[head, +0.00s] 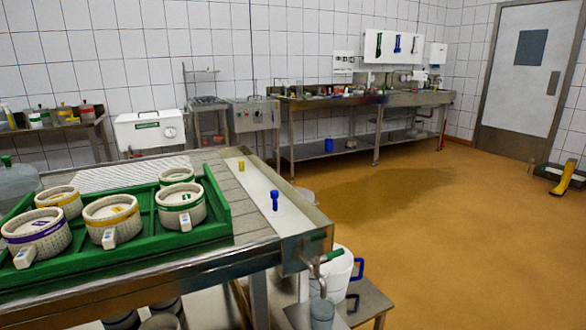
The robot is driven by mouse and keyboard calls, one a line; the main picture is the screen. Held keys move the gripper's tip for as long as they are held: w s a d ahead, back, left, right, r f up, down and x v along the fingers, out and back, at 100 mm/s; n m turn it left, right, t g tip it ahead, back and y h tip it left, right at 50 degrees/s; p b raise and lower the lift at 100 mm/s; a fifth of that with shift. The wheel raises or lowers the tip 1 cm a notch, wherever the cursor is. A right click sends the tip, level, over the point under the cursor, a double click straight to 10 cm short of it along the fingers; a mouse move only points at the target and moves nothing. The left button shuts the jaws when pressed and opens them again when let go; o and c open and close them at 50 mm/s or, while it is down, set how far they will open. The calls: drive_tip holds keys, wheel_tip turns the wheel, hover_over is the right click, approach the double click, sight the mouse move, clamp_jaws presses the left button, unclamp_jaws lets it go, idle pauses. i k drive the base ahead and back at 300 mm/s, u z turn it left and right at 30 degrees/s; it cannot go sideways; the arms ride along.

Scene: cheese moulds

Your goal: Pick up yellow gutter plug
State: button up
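A small yellow gutter plug (241,165) stands upright toward the far end of the pale gutter strip (257,187) along the right side of the steel draining table. A blue plug (274,199) stands nearer in the same strip, to the right of the yellow one. My gripper is not in view.
A green tray (222,213) with several white cheese moulds (112,216) fills the left of the table. A white bucket (341,268) and a low stand are below its right end. A steel sink counter (330,125) lines the back wall. The brown floor (450,250) at right is largely clear.

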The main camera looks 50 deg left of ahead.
sight(241, 162)
drive_tip(key=z, duration=0.7)
drive_tip(key=k, duration=1.55)
drive_tip(key=u, duration=2.1)
drive_tip(key=i, duration=0.5)
drive_tip(key=u, duration=0.1)
